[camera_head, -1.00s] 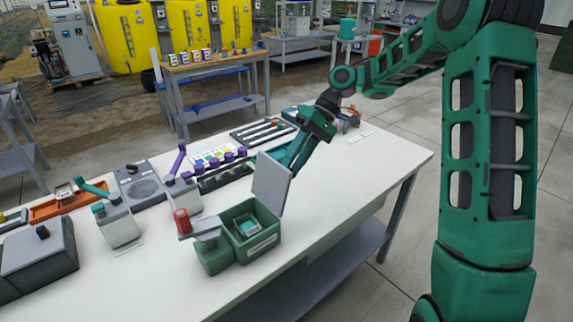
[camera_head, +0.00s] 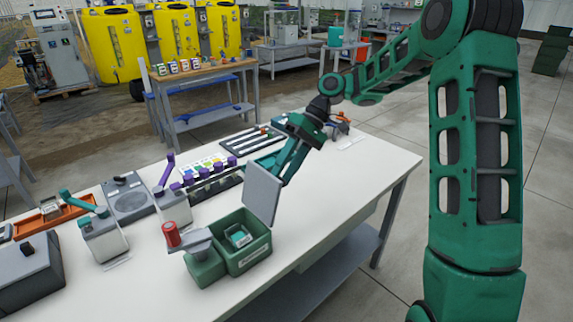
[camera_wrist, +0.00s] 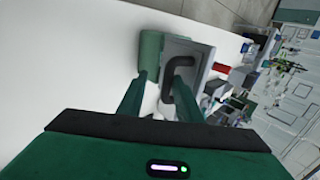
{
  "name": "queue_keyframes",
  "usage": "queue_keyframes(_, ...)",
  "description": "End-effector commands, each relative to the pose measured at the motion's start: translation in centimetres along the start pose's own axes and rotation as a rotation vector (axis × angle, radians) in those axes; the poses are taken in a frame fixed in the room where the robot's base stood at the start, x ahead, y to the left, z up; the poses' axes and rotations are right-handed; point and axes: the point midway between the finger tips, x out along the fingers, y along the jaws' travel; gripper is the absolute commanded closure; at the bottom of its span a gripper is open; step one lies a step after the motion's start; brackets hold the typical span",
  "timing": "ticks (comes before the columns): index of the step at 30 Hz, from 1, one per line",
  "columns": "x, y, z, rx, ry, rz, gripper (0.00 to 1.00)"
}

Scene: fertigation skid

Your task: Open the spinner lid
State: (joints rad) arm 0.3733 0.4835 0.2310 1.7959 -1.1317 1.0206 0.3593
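The grey spinner lid (camera_head: 263,192) stands upright, raised, along the far right edge of a green box (camera_head: 256,255). The open box shows a grey and teal insert (camera_head: 238,236). A red-knobbed grey arm (camera_head: 172,234) is at the box's left end. My gripper (camera_wrist: 163,72) is at the lid's far side; its fingertips are hidden by the lid in the head view. In the wrist view, the fingers are apart at a dark U-shaped handle (camera_wrist: 168,88) on the lid (camera_wrist: 198,52). The right finger overlaps the handle; I cannot tell whether it touches.
On the white table (camera_head: 345,185), a vial rack with purple tops (camera_head: 210,175), a round-plate device (camera_head: 130,197), a teal-levered device (camera_head: 103,238) and an orange tray (camera_head: 55,215) stand to the left. A slotted dark tray (camera_head: 250,140) lies behind. The table's front right is clear.

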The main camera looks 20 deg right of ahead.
Motion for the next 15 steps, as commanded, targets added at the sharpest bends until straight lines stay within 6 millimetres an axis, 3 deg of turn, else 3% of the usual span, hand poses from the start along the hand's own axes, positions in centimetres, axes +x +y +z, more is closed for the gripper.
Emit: queue_keyframes(15, -8.3, 0.2, 0.1, 0.001, 0.003, 0.0, 0.69)
